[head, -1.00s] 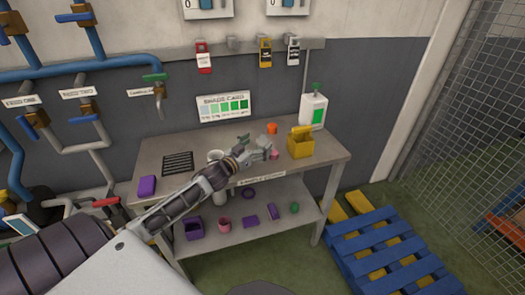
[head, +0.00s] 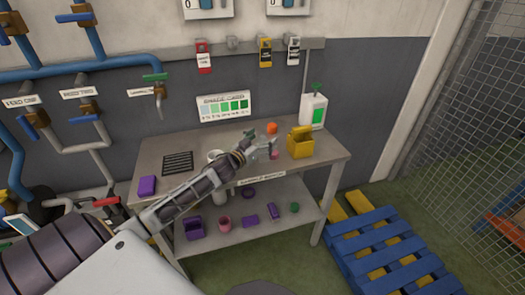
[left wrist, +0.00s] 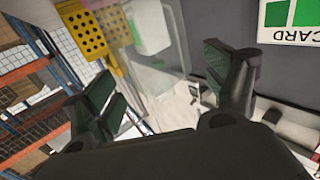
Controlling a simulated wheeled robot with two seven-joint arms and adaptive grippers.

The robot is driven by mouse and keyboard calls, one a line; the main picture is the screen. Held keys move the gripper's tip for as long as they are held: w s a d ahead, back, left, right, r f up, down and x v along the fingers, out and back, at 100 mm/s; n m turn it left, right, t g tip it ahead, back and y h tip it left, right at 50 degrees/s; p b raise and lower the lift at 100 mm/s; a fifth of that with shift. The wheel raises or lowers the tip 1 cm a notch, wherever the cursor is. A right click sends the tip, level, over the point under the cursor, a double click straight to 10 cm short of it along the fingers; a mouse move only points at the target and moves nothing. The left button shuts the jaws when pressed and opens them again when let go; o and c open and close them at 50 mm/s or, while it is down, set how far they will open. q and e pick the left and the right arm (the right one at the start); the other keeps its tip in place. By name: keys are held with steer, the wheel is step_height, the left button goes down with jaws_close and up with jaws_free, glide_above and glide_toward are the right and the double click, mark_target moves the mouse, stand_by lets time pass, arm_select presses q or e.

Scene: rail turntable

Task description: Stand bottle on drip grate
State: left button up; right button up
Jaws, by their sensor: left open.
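My left gripper (head: 262,146) is open over the right part of the steel bench, close to the yellow box. In the left wrist view its two dark fingers (left wrist: 168,88) stand wide apart. A clear, see-through shape (left wrist: 165,78), apparently the bottle, shows between and beyond them; I cannot tell whether they touch it. In the head view the bottle is hard to make out behind the gripper. The drip grate (head: 178,162), black and slotted, lies on the left part of the bench with nothing on it. My right gripper is not in view.
The bench (head: 200,146) also carries a purple block (head: 147,186), a white round cup (head: 216,155), an orange cup (head: 271,129), a yellow box (head: 301,144) and a white green-labelled jug (head: 313,110). Several small items fill the lower shelf. A blue pallet (head: 385,245) lies right.

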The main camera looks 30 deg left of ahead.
arm_select(q)
steer(key=c, duration=1.3)
steer(key=shift+c, duration=0.2)
steer(key=shift+r, duration=0.7)
step_height(320, 180, up, 8)
steer(key=shift+f+p, duration=0.25)
steer(key=shift+p, duration=0.2)
steer(key=shift+r, duration=0.55)
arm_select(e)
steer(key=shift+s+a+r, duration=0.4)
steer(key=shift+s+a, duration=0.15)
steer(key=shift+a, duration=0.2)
